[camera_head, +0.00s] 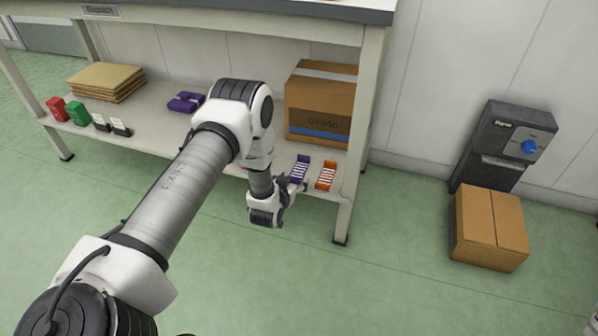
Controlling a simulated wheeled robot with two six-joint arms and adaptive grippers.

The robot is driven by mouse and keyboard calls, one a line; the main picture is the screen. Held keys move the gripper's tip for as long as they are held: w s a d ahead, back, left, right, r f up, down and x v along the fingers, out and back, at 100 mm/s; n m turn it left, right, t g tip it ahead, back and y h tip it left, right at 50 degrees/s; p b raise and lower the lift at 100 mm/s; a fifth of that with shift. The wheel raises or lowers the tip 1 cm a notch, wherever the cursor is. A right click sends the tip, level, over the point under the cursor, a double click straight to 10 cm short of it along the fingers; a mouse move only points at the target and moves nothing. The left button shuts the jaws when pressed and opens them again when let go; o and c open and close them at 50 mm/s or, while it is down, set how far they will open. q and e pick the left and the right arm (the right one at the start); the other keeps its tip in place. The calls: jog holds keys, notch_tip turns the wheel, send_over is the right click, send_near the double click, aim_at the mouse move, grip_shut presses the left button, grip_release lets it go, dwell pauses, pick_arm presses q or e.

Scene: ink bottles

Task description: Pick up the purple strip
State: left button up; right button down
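A purple strip (301,166) with a row of white pieces lies near the front edge of the low shelf, left of a similar orange strip (326,176). My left arm reaches across the view, and its small dark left gripper (297,184) is at the near end of the purple strip. The gripper is too small and partly hidden to tell whether its fingers are open, or whether they touch the strip. My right gripper is not in view.
A cardboard box (318,104) stands behind the strips. Another purple object (186,102), brown envelopes (104,80), and red (57,108) and green (76,113) items sit on the shelf's left. A table leg (347,205) stands right of the strips.

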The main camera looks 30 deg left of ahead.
pick_arm(q)
jog(key=c, duration=0.5)
